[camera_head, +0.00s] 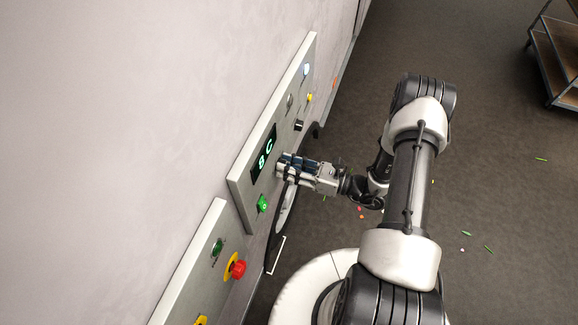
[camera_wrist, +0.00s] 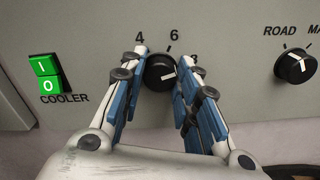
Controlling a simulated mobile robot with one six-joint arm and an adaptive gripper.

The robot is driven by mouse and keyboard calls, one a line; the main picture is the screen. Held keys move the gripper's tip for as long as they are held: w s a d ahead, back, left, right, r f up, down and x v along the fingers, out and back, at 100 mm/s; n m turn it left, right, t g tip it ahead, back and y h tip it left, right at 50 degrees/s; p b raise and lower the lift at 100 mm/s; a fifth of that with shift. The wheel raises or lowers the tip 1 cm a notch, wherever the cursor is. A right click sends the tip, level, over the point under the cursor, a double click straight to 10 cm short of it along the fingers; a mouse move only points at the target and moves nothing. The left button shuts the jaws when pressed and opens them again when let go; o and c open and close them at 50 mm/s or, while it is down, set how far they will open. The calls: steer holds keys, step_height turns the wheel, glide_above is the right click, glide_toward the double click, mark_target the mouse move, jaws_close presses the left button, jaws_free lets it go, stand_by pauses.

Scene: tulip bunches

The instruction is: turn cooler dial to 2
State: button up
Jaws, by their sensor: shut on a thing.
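The cooler dial (camera_wrist: 158,66) is a black round knob on the grey panel (camera_wrist: 220,50), with a white pointer mark turned to the right, towards the partly hidden 8. The labels 4 and 6 show above it; no 2 is visible. My gripper (camera_wrist: 160,74) is shut on the dial, with a blue-padded finger on each side. In the head view my gripper (camera_head: 283,166) reaches the panel face just beside the lit display (camera_head: 264,152), which seems to read 8 C. The dial is hidden there by the fingers.
A green I/O switch (camera_wrist: 46,76) marked COOLER is left of the dial. A black ROAD knob (camera_wrist: 295,66) is to the right. A red button (camera_head: 238,269) sits on the nearer panel. A shelf cart (camera_head: 555,60) stands far right; small scraps litter the floor.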

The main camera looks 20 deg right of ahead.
steer(key=shift+f+n+b, duration=0.1)
steer(key=shift+n+b, duration=13.5)
steer(key=shift+n, duration=1.2)
steer(key=o, duration=1.1)
